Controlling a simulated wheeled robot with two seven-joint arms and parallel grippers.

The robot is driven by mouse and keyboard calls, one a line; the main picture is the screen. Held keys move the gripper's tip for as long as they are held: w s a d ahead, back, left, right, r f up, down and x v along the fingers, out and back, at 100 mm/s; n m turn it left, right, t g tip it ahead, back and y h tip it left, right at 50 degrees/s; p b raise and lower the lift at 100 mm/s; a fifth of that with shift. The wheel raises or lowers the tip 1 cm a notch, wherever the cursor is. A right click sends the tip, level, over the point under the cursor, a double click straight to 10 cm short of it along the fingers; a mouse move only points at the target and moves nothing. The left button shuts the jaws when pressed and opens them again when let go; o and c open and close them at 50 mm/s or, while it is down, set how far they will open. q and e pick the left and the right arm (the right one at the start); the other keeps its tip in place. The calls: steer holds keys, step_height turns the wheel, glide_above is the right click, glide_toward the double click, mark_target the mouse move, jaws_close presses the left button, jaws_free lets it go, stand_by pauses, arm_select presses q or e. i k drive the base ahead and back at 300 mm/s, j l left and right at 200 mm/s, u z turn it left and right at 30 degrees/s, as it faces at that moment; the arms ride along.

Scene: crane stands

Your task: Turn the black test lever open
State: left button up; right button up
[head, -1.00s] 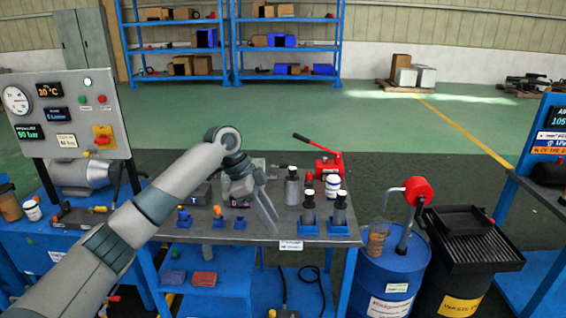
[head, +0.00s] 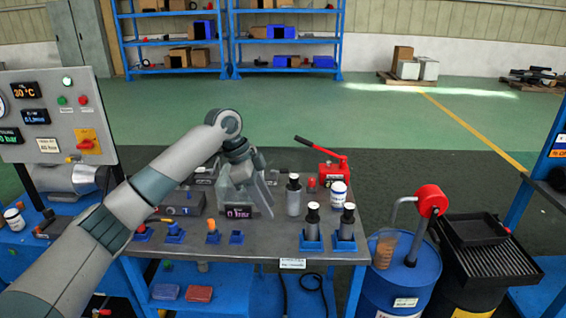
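My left gripper (head: 247,200) hangs over the middle of the metal-topped bench, fingers pointing down. The fingers look spread apart, and I see nothing held between them. A small display reading 0 bar (head: 238,212) shows right at the fingertips. Left of it sits a dark block marked T (head: 182,204). I cannot make out the black test lever clearly; the gripper and wrist hide part of the bench there. My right gripper is out of view.
Black bottles (head: 293,196) and a red hand pump (head: 327,166) stand right of the gripper. Small blue holders (head: 175,235) line the front edge. A gauge panel (head: 60,115) stands at left. A blue drum (head: 405,270) is at right.

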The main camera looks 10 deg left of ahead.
mark_target(284, 171)
steer(key=i+j, duration=0.2)
steer(key=i, duration=0.3)
steer(key=i+j, duration=0.25)
steer(key=i, duration=0.25)
steer(key=i+j, duration=0.2)
steer(key=i, duration=0.3)
